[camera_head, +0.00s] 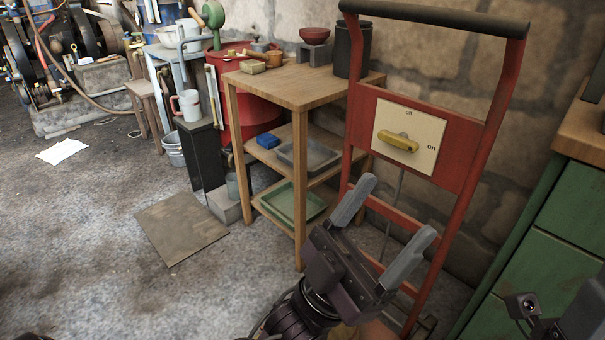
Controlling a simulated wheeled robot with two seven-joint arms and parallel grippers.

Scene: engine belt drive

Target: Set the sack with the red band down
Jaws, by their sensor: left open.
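No sack with a red band can be made out in the head view. My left gripper (396,207) is in the lower middle, with its two grey fingers spread apart and nothing between them. It is in front of a red upright frame. A small tan-brown patch shows under its wrist at the bottom edge, too little to identify. Part of my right gripper (582,318) shows at the bottom right corner, cut off by the edge; whether it is open or shut cannot be seen.
The red frame (460,170) carries a switch plate (432,128) with a yellow lever, marked off and on. A wooden shelf table (290,88) with trays stands behind, left. A green cabinet (560,225) is at right. A flat board (180,228) lies on the largely open floor at left.

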